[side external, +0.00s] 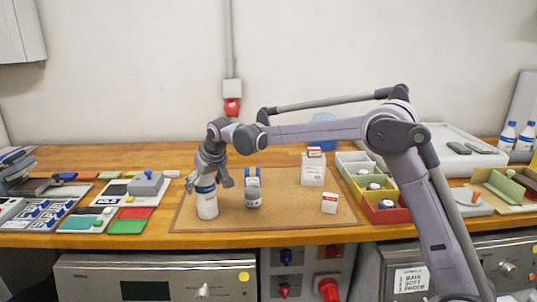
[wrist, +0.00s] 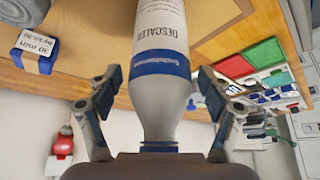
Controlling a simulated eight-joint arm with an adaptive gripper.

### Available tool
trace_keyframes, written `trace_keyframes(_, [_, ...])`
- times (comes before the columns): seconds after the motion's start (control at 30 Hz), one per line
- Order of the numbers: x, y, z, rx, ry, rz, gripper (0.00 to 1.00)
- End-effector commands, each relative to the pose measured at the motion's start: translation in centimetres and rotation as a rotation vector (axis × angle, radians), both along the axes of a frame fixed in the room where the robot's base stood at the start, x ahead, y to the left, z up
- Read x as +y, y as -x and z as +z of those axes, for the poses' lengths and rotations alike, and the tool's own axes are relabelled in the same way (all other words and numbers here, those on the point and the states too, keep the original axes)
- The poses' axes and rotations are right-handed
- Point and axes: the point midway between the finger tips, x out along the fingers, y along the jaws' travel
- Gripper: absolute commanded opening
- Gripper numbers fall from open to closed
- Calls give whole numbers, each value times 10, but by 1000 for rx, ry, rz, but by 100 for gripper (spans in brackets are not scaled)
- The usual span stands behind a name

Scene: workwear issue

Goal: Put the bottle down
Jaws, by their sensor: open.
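The bottle (side external: 207,206) is white with a blue band and stands upright on the brown mat (side external: 290,225), near its left end. In the wrist view the bottle (wrist: 160,25) shows the word DESCALER, a blue band and a narrowing neck. My gripper (side external: 208,182) is above and around the bottle's upper part. In the wrist view my gripper (wrist: 157,88) has its fingers spread on either side of the bottle, with visible gaps. The bottle's top is hidden by my gripper.
Just right of the bottle are a grey round item (side external: 253,199) and a blue-and-white box (side external: 252,176). A small red-and-white box (side external: 329,203) stands farther right, before coloured bins (side external: 385,214). Trays with flat items (side external: 120,205) lie left of the mat. The mat's front middle is clear.

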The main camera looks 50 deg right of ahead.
Motion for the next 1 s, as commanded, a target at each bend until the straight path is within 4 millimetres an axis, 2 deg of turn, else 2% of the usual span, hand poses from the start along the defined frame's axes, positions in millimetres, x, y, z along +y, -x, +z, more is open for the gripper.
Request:
trace_keyframes(0.17, [1,3,8,0,0,0,79])
trace_keyframes(0.27, [2,10,20,0,0,1,79])
trace_keyframes(0.7, [8,51,91,0,0,0,79])
trace_keyframes(1.0, [8,68,108,-2,0,4,79])
